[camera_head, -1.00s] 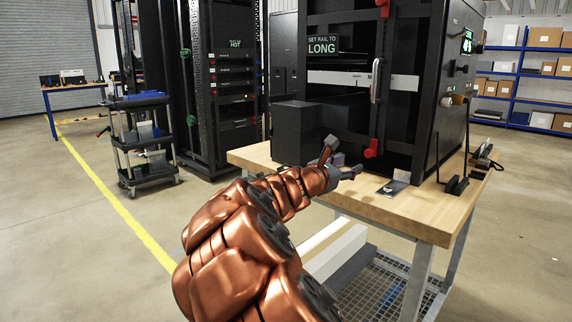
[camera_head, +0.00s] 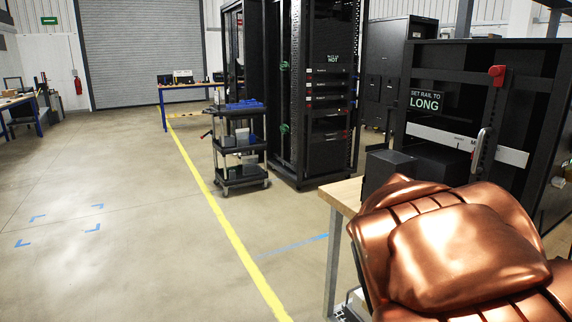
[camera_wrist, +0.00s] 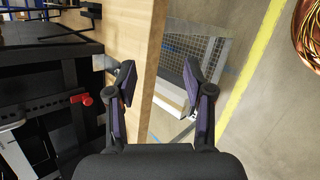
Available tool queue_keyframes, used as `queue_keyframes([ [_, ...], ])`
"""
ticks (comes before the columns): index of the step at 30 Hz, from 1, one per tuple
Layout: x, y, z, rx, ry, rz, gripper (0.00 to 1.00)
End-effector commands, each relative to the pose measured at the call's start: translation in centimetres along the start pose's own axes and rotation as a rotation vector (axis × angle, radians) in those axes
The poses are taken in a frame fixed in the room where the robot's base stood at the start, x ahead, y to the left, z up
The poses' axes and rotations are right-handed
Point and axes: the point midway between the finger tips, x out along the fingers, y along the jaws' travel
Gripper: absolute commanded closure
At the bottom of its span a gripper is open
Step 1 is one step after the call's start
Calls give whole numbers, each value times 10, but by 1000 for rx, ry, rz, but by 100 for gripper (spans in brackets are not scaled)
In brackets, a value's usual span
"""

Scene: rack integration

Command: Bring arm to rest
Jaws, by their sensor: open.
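My gripper (camera_wrist: 162,95) shows in the wrist view with its two dark fingers spread apart and nothing between them. It hangs over the edge of the wooden workbench (camera_wrist: 134,40), with the bench's lower mesh shelf (camera_wrist: 190,50) and the floor below. In the head view my copper-coloured arm fills the lower right, folded close to the camera, and hides the gripper and most of the workbench (camera_head: 346,196).
A black rack unit with a "SET RAIL TO LONG" label (camera_head: 427,101) stands on the bench, with a silver handle (camera_head: 481,147) and red latch (camera_head: 496,72). A tall server rack (camera_head: 325,100) and black cart (camera_head: 240,150) stand behind. The floor at left is clear.

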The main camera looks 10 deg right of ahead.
Motion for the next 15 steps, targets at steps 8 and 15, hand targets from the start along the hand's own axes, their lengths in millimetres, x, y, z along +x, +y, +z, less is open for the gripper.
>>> queue_keyframes([
  [8, -80, -79, 33, 208, 73, -373, 48],
  [15, -159, -148, 60, 291, 71, -676, 48],
])
